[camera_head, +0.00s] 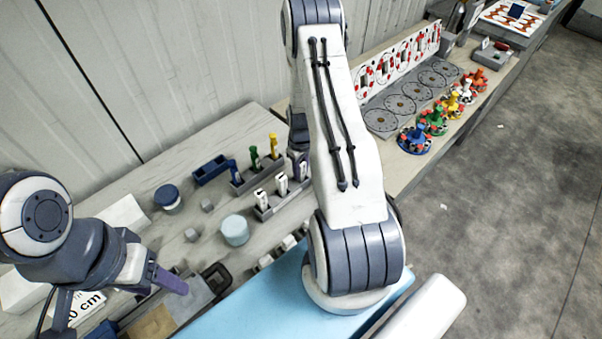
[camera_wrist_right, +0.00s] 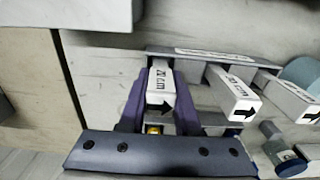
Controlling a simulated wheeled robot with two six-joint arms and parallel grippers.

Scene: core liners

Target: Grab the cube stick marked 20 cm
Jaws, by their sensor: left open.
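A white cube stick (camera_wrist_right: 162,88) with a black arrow stands in a grey rack (camera_wrist_right: 200,54) in the right wrist view. Its label appears to read 20 cm. My right gripper (camera_wrist_right: 160,95) has one purple finger on each side of this stick; whether they press on it is unclear. Two similar white sticks, a middle one (camera_wrist_right: 236,98) and a right one (camera_wrist_right: 295,100), stand beside it. In the head view the rack (camera_head: 283,199) is partly covered by my right arm, and my right gripper (camera_head: 299,164) is at its far end. My left gripper (camera_head: 116,294) is open and empty at the lower left.
A rack of coloured sticks (camera_head: 256,177), a blue tray (camera_head: 210,170), a pale round container (camera_head: 235,230) and a dark-lidded one (camera_head: 168,198) stand near the stick rack. A 20 cm sign (camera_head: 88,303) lies by the left gripper. Coloured knobs (camera_head: 414,140) line the far table.

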